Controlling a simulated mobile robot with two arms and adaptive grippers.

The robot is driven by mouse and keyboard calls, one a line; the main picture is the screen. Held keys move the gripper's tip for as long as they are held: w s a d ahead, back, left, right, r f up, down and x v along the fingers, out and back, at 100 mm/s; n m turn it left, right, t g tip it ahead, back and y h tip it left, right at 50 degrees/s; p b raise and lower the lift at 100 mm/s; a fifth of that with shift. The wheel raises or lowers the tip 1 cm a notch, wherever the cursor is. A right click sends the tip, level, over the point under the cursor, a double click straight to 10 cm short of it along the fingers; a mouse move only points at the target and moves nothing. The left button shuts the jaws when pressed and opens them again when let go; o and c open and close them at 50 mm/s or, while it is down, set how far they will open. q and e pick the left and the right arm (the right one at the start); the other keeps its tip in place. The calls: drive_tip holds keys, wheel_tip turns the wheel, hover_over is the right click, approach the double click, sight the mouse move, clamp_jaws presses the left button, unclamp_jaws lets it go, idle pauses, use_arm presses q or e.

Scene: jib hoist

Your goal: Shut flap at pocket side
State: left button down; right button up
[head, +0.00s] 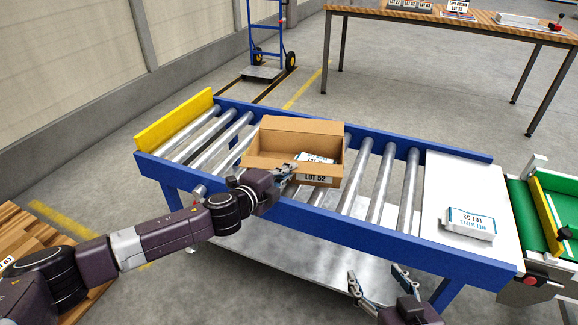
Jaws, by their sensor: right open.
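An open cardboard box (303,125) stands on the roller conveyor. Its top is open, and a white printed packet (318,158) shows inside. A "LOT 52" label (316,177) is on its near face. I cannot tell which side is the pocket side, nor clearly separate flaps from walls. My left gripper (288,172) is at the box's near left part, covering some of its near face; contact and jaw opening are unclear. My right gripper (377,282) is open and empty, low in front of the conveyor's near rail, apart from the box.
The blue-railed conveyor (350,232) has bare rollers on both sides of the box and a yellow end stop (174,119) at left. A white packet (471,223) lies on the white plate (450,178) at right. A green belt unit (530,215) adjoins it. A wooden table (420,14) stands behind.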

use_arm(q)
drive_tip(key=p, duration=0.2)
drive_tip(key=shift+r+p, duration=0.3)
drive_tip(key=shift+p, duration=0.05)
drive_tip(key=g+p, duration=0.1)
drive_tip(key=p, duration=0.3)
drive_tip(key=shift+d+r+y+p, duration=0.1)
drive_tip(key=shift+r+y+p, duration=0.05)
drive_tip(key=shift+y+p, duration=0.2)
use_arm(e)
drive_tip(key=s+d+f+g+h, duration=0.1)
drive_tip(key=s+d+f+g, duration=0.1)
drive_tip(key=s+f+g, duration=0.2)
drive_tip(key=s+d+f+g+h, duration=0.1)
drive_tip(key=s+d+f+g, duration=0.2)
drive_tip(key=s+f, duration=0.8)
wheel_tip(320, 180, down, 3)
drive_tip(key=g, duration=0.2)
drive_tip(key=shift+s+d+g, duration=0.15)
drive_tip(key=shift+s+g, duration=0.1)
drive_tip(key=shift+g, duration=0.05)
drive_tip(key=shift+f, duration=0.1)
